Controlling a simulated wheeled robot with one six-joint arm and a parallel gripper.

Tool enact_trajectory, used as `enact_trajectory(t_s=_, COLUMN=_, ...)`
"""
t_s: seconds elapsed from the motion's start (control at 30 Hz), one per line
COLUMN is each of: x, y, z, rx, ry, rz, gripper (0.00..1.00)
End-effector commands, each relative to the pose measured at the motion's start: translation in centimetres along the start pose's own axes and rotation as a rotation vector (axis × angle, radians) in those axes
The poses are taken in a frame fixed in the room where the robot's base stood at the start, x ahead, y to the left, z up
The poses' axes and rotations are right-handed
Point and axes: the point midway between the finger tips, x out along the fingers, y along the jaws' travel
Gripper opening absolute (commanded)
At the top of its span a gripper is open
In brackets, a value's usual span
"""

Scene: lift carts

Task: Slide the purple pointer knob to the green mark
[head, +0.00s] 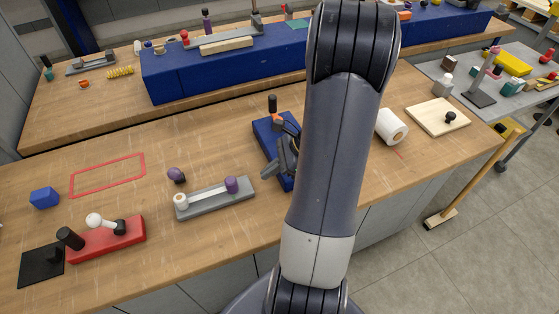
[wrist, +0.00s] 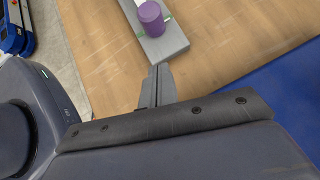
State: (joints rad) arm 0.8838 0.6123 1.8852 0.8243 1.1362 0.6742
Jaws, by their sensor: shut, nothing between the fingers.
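The purple pointer knob (head: 232,185) stands upright near the right end of the grey slider base (head: 215,205). In the wrist view the knob (wrist: 151,17) is at the top, on the grey base (wrist: 167,46). Small bits of green mark (wrist: 168,18) show on both sides of the knob's foot; the knob hides what lies between them. My gripper (wrist: 156,82) is shut and empty, apart from the knob and beyond the base's near end. In the head view my gripper (head: 285,150) is to the right of the knob, partly hidden by my arm.
A blue block fixture (head: 268,130) stands right beside my gripper. A dark purple ball-like knob (head: 176,175) lies behind the slider base. A red fixture (head: 108,240) with a white knob is at the front left. Bare wood lies between gripper and slider base.

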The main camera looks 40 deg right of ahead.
Motion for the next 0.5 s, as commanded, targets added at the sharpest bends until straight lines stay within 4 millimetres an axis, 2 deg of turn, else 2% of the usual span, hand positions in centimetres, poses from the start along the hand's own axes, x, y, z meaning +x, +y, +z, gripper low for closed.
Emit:
enact_trajectory(t_s=0.13, x=3.3, y=0.2, z=0.1, rx=0.002, ry=0.000, rz=0.007, gripper=0.00)
enact_trajectory(t_s=0.3, x=4.7, y=0.1, z=2.0, rx=-0.003, ry=0.001, rz=0.003, gripper=0.00)
enact_trajectory(t_s=0.5, x=5.6, y=0.0, z=2.8, rx=-0.002, ry=0.001, rz=0.001, gripper=0.00)
